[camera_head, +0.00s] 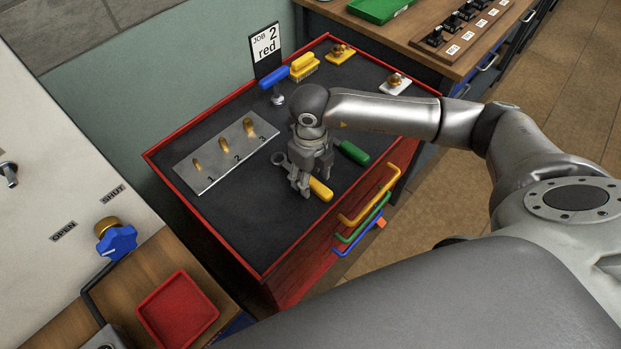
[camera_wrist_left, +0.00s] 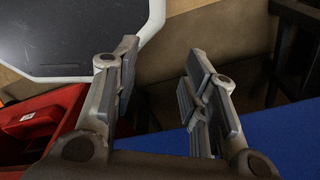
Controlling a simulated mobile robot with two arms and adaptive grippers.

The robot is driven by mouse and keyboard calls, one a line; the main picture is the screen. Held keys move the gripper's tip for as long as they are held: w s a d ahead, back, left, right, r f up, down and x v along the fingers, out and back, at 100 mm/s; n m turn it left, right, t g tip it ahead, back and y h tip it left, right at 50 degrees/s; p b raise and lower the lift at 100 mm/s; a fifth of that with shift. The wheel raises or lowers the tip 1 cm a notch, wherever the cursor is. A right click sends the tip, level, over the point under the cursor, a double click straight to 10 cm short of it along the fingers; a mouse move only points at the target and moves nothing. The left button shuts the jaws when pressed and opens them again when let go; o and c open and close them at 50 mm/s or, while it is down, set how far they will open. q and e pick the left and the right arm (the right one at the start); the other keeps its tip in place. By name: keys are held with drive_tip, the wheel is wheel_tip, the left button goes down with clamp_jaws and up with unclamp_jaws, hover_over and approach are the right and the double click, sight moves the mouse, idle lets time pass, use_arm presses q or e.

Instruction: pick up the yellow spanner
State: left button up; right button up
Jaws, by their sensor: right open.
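The yellow spanner (camera_head: 320,190) lies on the dark top of the red-edged tool cabinet (camera_head: 262,273). Its yellow handle points toward the lower right, and a grey ring end shows to the left of my gripper. My right gripper (camera_head: 312,183) points down over the spanner's middle, with its open fingers by the handle's upper end. It hides part of the shank, and I cannot tell whether the fingers touch it. My left gripper (camera_wrist_left: 160,60) shows only in the left wrist view, open and empty.
A green-handled tool (camera_head: 353,152) lies just right of the gripper. A metal plate (camera_head: 228,160) with brass pegs is to the left. A blue-handled tool (camera_head: 274,77), a yellow brush (camera_head: 304,67) and the job sign (camera_head: 266,50) are at the back. The cabinet's front left is clear.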

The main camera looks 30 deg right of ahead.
clamp_jaws()
idle(0.3)
drive_tip(key=shift+r, duration=0.15)
